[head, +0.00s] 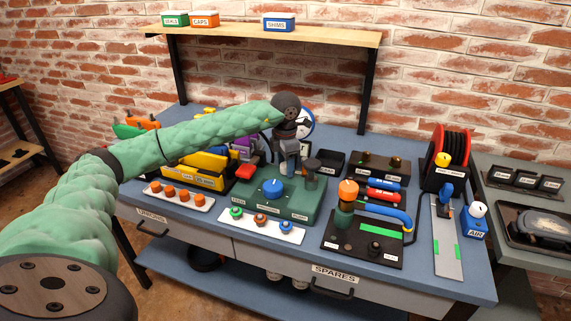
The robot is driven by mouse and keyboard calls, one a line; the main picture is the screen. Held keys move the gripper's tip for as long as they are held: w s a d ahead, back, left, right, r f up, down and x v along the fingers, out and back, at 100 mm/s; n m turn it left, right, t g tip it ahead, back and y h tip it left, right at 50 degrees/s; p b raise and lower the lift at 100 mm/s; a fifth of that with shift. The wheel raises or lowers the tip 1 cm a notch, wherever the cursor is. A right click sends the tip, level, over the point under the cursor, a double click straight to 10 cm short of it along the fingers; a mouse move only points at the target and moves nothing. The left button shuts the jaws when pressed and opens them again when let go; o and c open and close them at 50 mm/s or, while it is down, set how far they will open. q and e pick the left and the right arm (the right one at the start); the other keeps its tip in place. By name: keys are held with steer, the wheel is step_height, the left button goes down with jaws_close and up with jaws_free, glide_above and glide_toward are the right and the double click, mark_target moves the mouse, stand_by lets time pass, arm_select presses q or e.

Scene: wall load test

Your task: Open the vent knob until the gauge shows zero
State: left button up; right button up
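A round gauge (308,120) with a white dial and blue rim stands behind my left wrist, which hides much of it; its reading cannot be made out. A green block (302,203) sits on the bench in front of it. The block carries a blue knob (273,187) at the front and a dark knob (313,165) at the back right. Which one is the vent knob cannot be told. My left gripper (290,170) points down over the back of the block, left of the dark knob. Its fingers are too small and dark to show whether they are open. My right gripper is not in view.
A white strip with small coloured knobs (261,222) lies in front of the block. A dark board (340,242) with an orange-topped post stands to the right, and a yellow tool rack (195,172) to the left. A shelf (330,35) spans above.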

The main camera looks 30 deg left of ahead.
mark_target(285, 164)
arm_select(q)
steer(key=shift+r+b, duration=0.6)
steer(key=shift+r, duration=3.25)
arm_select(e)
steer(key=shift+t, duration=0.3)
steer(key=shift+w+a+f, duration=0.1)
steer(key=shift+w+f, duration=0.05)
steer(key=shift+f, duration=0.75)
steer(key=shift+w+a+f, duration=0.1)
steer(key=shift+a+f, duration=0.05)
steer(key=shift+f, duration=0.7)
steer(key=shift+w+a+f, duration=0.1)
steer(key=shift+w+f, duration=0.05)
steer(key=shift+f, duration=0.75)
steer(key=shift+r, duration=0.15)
